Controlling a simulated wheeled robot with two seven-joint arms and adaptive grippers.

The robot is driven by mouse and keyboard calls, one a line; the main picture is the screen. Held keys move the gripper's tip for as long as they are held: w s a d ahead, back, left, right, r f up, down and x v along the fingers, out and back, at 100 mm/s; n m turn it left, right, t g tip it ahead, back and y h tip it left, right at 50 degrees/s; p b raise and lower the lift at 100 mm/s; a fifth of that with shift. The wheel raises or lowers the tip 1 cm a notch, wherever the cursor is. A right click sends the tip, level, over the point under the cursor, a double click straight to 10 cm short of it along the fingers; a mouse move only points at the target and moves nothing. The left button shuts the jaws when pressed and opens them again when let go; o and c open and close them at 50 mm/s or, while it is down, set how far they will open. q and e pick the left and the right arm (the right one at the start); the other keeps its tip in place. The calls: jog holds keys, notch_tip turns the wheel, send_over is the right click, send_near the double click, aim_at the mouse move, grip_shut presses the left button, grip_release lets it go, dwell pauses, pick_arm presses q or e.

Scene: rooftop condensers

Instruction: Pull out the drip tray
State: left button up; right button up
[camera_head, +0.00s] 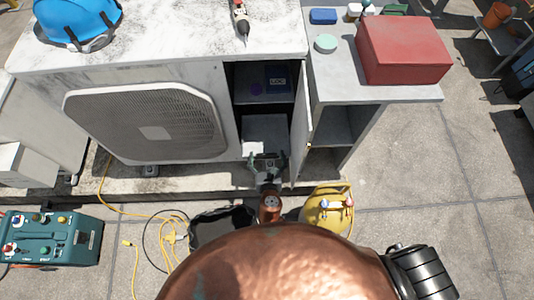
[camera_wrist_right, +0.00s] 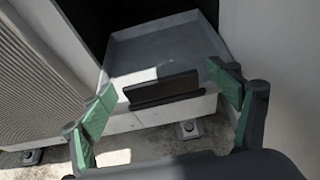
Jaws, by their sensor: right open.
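The drip tray (camera_wrist_right: 165,52) is a shallow grey tray low in the open bay of the condenser unit. A dark handle (camera_wrist_right: 162,90) sits on its front edge. In the head view the tray (camera_head: 266,130) shows inside the bay, partly behind my right gripper. My right gripper (camera_head: 268,160) is open in front of the tray. In the right wrist view its green-padded fingers (camera_wrist_right: 165,108) stand to either side of the handle, apart from it. The left gripper is not in view.
The condenser's open door (camera_head: 302,125) stands just right of my right gripper. A yellow tank (camera_head: 327,212) and a black container (camera_head: 222,226) stand on the ground near me. A yellow cable (camera_head: 120,206) lies at the left. A red box (camera_head: 402,50) sits on the side table.

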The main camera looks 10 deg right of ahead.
jog(key=v, duration=1.1)
